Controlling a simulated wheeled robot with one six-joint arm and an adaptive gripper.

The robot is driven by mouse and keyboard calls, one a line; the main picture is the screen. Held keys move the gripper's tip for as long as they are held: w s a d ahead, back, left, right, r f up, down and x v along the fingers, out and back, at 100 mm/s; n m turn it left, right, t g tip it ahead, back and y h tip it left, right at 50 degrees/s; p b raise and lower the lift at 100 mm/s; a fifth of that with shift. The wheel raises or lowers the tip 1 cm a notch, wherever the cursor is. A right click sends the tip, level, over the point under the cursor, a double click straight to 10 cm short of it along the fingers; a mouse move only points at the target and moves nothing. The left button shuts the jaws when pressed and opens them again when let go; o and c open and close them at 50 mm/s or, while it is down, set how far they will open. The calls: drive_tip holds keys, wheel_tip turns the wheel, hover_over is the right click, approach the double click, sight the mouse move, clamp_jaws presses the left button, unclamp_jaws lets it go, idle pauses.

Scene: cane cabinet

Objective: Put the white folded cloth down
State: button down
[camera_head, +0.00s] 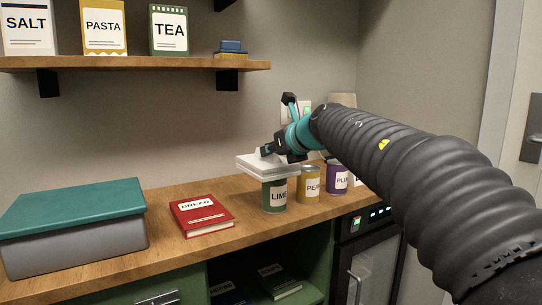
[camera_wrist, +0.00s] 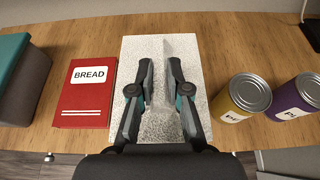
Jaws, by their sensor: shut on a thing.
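The white folded cloth (camera_head: 268,168) is a flat, layered rectangle held level above the counter. In the wrist view the cloth (camera_wrist: 133,58) looks speckled and spreads out on both sides of the fingers. My gripper (camera_head: 266,151) comes down from above and is shut on a raised part of the cloth; its fingers also show in the wrist view (camera_wrist: 160,68). In the head view the cloth is right over the green LIME can (camera_head: 275,197) and covers its top. I cannot tell whether they touch. The wrist view hides that can under the cloth.
A red BREAD book (camera_head: 203,223) lies left on the wooden counter (camera_head: 175,250), beside a teal-lidded grey box (camera_head: 75,240). Yellow (camera_head: 309,186) and purple (camera_head: 337,178) cans stand right of the LIME can. A shelf (camera_head: 140,64) with canisters hangs above. Counter between book and LIME can is bare.

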drive_tip(key=shift+f, duration=0.5)
drive_tip(key=c, duration=1.1)
unclamp_jaws()
drive_tip(key=shift+c, duration=0.2)
drive_tip(key=shift+r, duration=0.4)
drive_tip(key=v, duration=1.2)
